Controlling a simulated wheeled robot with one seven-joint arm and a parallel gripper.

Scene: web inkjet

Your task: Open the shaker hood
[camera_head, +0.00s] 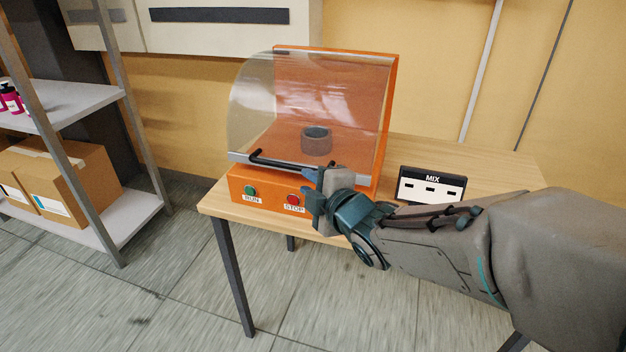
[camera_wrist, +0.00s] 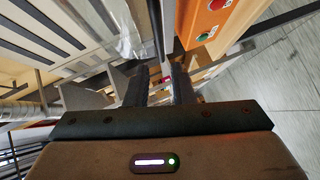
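The shaker (camera_head: 262,192) is an orange box on the table, with green RUN and red STOP buttons on its front. Its clear hood (camera_head: 255,105) is down, with its grey front edge close above the base. A black bar handle (camera_head: 275,162) runs along that edge. My gripper (camera_head: 310,186) is at the handle's right end and hides that end. In the wrist view the two dark fingers (camera_wrist: 162,76) are apart. A dark bar, seemingly the handle (camera_wrist: 157,30), runs toward the gap between them; I cannot tell whether they touch it.
A grey round vessel (camera_head: 317,141) stands inside under the hood. A black-and-white MIX sign (camera_head: 432,186) stands on the wooden table (camera_head: 480,165), right of the shaker. A shelf (camera_head: 85,105) with cardboard boxes (camera_head: 62,180) is at left. A white cabinet (camera_head: 230,28) hangs behind.

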